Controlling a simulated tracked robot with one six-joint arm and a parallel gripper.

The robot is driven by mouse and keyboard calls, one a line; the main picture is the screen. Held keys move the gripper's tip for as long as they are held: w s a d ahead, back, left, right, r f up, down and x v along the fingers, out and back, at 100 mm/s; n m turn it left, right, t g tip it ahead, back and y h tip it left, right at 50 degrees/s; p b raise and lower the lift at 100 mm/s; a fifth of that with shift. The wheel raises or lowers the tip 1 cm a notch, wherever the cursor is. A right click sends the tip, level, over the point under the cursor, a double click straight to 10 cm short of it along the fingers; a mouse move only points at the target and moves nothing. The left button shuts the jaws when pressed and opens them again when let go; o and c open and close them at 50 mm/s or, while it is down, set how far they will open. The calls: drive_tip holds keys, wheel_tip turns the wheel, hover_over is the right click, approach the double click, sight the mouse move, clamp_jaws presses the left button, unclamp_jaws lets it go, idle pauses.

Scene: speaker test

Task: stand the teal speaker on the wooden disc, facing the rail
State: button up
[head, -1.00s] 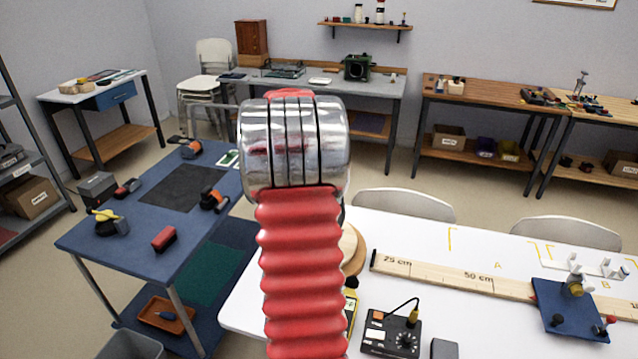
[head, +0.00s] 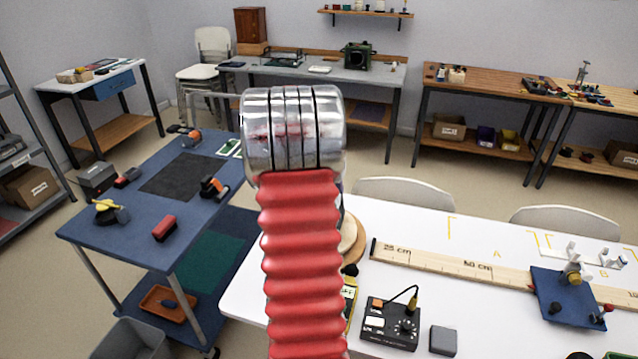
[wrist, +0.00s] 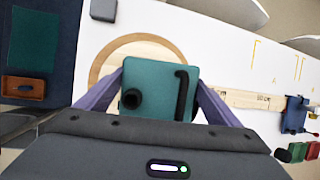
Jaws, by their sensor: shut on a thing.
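The teal speaker (wrist: 160,76) shows in the wrist view with a round black part and a curved black bar on the side toward the camera. My gripper (wrist: 160,82) is shut on it, one purple finger at each side. The pale wooden disc (wrist: 110,57) lies behind the speaker, which covers part of it; I cannot tell whether they touch. In the head view my arm hides the gripper and speaker, and only the right edge of the disc (head: 349,237) shows. The rail, a wooden bar with centimetre marks (head: 430,262), lies right of the disc.
A black control box (head: 390,324) with a cable and a grey block (head: 443,340) stand on the white table in front of the rail. A blue plate with fittings (head: 565,297) sits at the rail's right part. A blue bench (head: 130,240) stands to the left.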

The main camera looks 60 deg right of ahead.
drive_tip(key=shift+a+f, duration=0.1)
drive_tip(key=shift+f, duration=0.5)
drive_tip(key=shift+w+a+f, duration=0.1)
drive_tip(key=shift+w+a, duration=0.2)
drive_tip(key=shift+w, duration=0.2)
drive_tip(key=shift+w+a, duration=0.25)
drive_tip(key=shift+w, duration=0.25)
idle(1.6)
drive_tip(key=o, duration=1.7)
drive_tip(key=shift+o, duration=1.2)
drive_tip(key=shift+d, duration=0.1)
